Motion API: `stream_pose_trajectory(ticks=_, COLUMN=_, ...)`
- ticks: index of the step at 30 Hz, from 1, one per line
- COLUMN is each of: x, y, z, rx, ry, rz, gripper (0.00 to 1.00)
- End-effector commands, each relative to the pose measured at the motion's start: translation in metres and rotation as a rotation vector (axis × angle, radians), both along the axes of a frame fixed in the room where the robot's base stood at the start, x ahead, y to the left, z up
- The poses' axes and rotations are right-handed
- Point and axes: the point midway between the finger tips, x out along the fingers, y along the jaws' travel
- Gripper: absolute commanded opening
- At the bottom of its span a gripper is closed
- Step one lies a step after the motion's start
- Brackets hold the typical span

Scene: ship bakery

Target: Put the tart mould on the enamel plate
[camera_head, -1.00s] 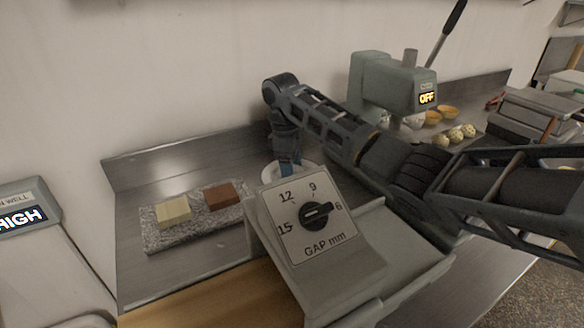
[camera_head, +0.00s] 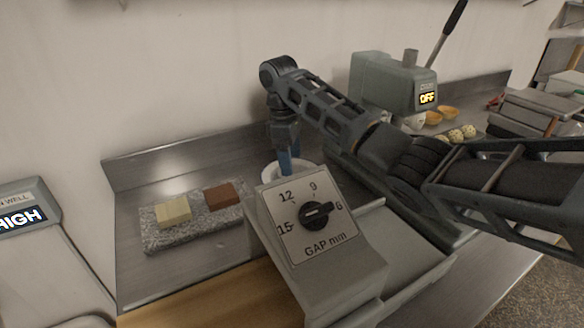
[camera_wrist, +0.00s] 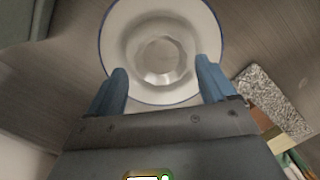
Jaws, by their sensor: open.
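The white enamel plate (camera_wrist: 118,35) with a blue rim lies on the steel counter. A silvery, fluted round form, which looks like the tart mould (camera_wrist: 160,62), sits inside the plate near its middle. My gripper (camera_wrist: 162,68) is open and empty above the plate, its blue fingers apart on either side of the mould. In the head view my gripper (camera_head: 286,162) points down at the plate (camera_head: 267,176), which is mostly hidden behind the gap dial housing. The mould cannot be made out there.
The gap dial housing (camera_head: 308,215) stands in front of the plate. A speckled slab (camera_head: 190,235) with a pale block (camera_head: 173,211) and a brown block (camera_head: 221,196) lies to the left. A grey press (camera_head: 393,80) stands at back right.

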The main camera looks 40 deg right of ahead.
Motion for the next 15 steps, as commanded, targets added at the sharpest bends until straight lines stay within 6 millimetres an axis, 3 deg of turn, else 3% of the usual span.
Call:
stream_pose_trajectory(ticks=3, x=0.003, y=0.0, z=0.034, rx=-0.004, ry=-0.002, rz=-0.001, gripper=0.84)
stream_pose_trajectory(ticks=6, x=0.005, y=0.002, z=0.052, rx=-0.003, ry=-0.002, rz=0.001, gripper=0.84)
stream_pose_trajectory(ticks=15, x=0.009, y=0.005, z=0.082, rx=-0.001, ry=-0.001, rz=0.0, gripper=0.84)
